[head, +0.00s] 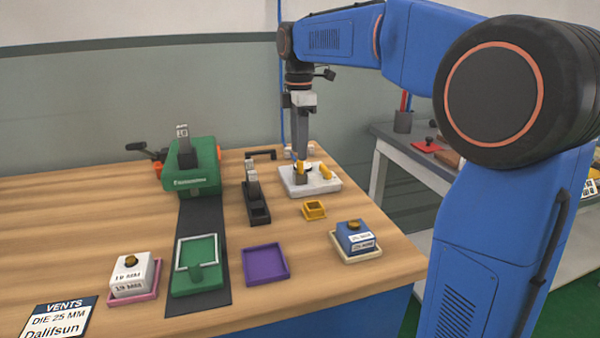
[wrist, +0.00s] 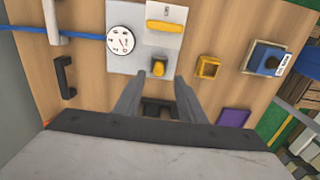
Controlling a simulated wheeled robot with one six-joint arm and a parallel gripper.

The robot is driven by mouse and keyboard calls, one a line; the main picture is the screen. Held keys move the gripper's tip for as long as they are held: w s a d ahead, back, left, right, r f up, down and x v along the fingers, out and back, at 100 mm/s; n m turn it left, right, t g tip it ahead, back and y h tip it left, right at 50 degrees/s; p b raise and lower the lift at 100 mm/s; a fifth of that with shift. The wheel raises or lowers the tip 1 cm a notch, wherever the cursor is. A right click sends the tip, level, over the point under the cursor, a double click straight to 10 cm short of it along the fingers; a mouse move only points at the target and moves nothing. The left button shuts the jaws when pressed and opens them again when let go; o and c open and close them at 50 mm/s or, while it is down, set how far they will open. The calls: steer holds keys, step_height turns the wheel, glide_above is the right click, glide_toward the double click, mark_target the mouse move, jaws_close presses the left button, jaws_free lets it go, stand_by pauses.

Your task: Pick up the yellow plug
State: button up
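The yellow plug (wrist: 158,68) is a small rounded piece upright on a light grey board (wrist: 128,66), which also shows in the head view (head: 318,187). My gripper (wrist: 156,88) is open and points down at the board. In the wrist view the plug appears just beyond the two fingertips, roughly centred between them, with nothing held. In the head view my gripper (head: 301,174) is over the board's left part and largely hides the plug. I cannot tell the exact height gap.
A yellow bar (wrist: 165,26) and a white dial (wrist: 120,40) are on the same board. A yellow square holder (head: 314,210), blue block (head: 354,238), purple tray (head: 265,264) and black stand (head: 256,203) stand nearby. The table's right edge is close to the board.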

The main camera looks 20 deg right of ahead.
mark_target(300, 171)
steer(key=shift+w+d+f, duration=0.1)
steer(key=shift+d+f, duration=0.05)
steer(key=shift+f, duration=2.45)
jaws_close()
